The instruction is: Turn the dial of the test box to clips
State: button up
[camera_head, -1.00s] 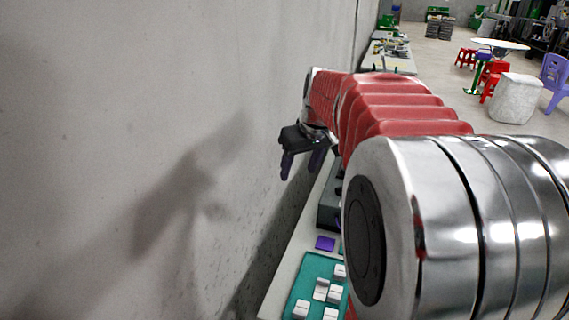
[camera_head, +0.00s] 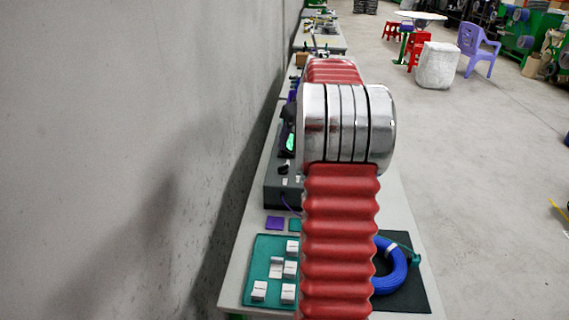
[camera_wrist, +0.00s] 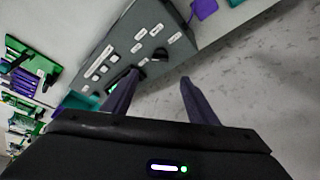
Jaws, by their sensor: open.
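The grey test box (camera_head: 270,192) stands on the bench by the wall in the head view, partly hidden by my arm. Dark knobs (camera_head: 284,169) show on its top there. In the wrist view the test box (camera_wrist: 118,36) lies tilted across the upper middle, with several white labels too small to read. A black knob (camera_wrist: 160,54), which looks like the dial, sits near its lower right edge. My gripper (camera_wrist: 154,88) is open and empty, its two purple fingers pointing toward the box. The left finger overlaps part of the box; the distance cannot be told.
A teal tray (camera_head: 254,262) with several white blocks stands at the bench's near end. A blue cable coil (camera_head: 391,268) lies on a black mat (camera_head: 412,295) to the right. A purple pad (camera_head: 274,223) lies before the box.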

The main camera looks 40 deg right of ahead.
aim_at(284, 171)
jog(key=shift+f, duration=0.1)
jog(key=x, duration=1.3)
jog(key=shift+w+f, duration=0.15)
jog(key=shift+f, duration=0.15)
jog(key=c, duration=1.1)
